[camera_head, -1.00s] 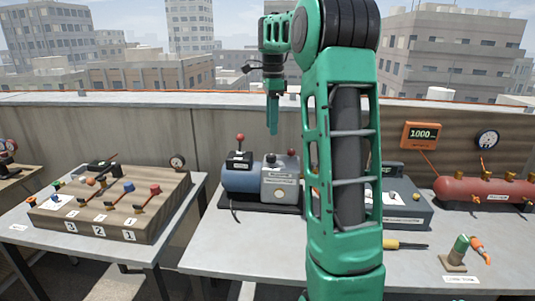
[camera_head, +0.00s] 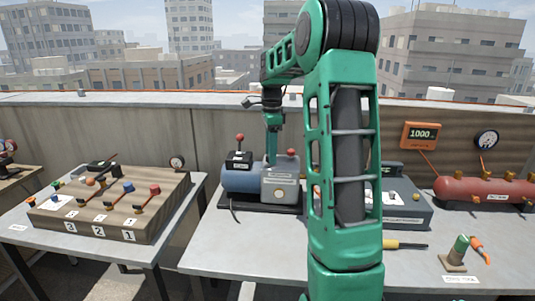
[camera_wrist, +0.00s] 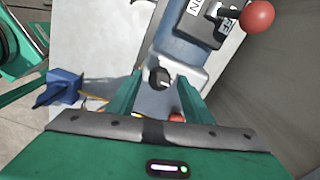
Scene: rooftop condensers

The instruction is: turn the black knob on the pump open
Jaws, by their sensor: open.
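The pump (camera_head: 240,181) stands on the grey table, with a blue rounded body and a light grey box. It also shows in the wrist view (camera_wrist: 185,48). The black knob (camera_wrist: 158,76) sits on top of the grey box and shows between my fingertips in the wrist view. My gripper (camera_head: 271,161) points down just over the grey box and hides the knob in the head view. In the wrist view my gripper (camera_wrist: 157,88) is open, one finger on each side of the knob. Whether the fingers touch it, I cannot tell.
A red-balled lever (camera_head: 239,141) on a black labelled box rises beside the knob, left of my gripper. Another red knob (camera_head: 291,153) is close on the right. A wooden valve board (camera_head: 110,215) is left, a red tank (camera_head: 485,190) right.

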